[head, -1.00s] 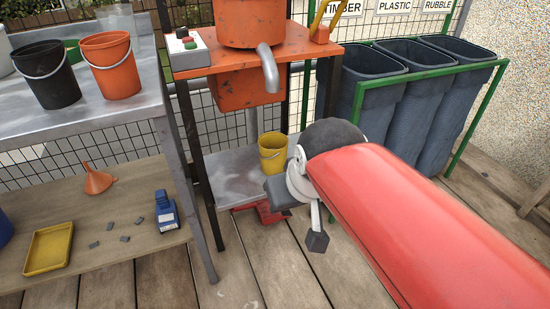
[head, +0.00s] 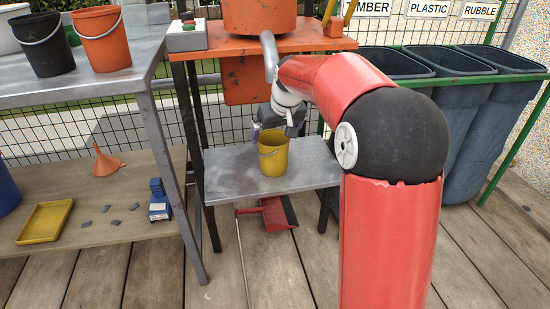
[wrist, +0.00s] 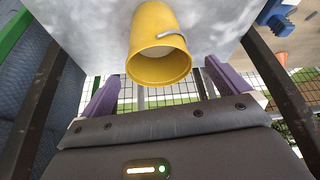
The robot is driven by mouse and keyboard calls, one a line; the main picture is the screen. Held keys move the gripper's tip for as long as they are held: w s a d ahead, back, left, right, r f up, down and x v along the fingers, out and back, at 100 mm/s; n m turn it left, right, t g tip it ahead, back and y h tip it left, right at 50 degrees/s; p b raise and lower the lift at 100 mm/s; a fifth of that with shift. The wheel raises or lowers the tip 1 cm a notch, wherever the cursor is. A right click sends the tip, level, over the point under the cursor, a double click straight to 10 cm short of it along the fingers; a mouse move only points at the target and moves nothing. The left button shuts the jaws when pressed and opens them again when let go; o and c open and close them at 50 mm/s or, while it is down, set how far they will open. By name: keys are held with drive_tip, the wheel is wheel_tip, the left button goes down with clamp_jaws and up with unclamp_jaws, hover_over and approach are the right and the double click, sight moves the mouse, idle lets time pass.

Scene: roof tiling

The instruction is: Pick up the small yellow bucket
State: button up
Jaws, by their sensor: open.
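The small yellow bucket (head: 273,157) stands upright on a grey metal shelf (head: 230,172) below the orange machine. My gripper (head: 276,122) is just above and behind the bucket in the head view, partly hidden by my arm. In the wrist view the bucket (wrist: 158,42) is in the upper middle, its open mouth towards the camera and its metal handle lying along the rim. The two purple fingers of my gripper (wrist: 161,78) are spread wide, one to each side of the bucket's mouth. I see no contact between fingers and bucket.
The orange machine (head: 260,45) with a grey spout rises over the shelf. A workbench (head: 110,85) with black and orange buckets stands at left. Grey bins (head: 490,105) stand right.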

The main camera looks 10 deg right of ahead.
sight(274, 140)
drive_tip(key=b+x, duration=0.1)
drive_tip(key=x, duration=0.4)
drive_tip(key=shift+w+f, duration=0.3)
drive_tip(key=shift+f, duration=0.05)
drive_tip(key=c, duration=1.6)
drive_tip(key=shift+r, duration=0.1)
drive_tip(key=shift+c, duration=0.9)
drive_tip(key=shift+r, duration=0.15)
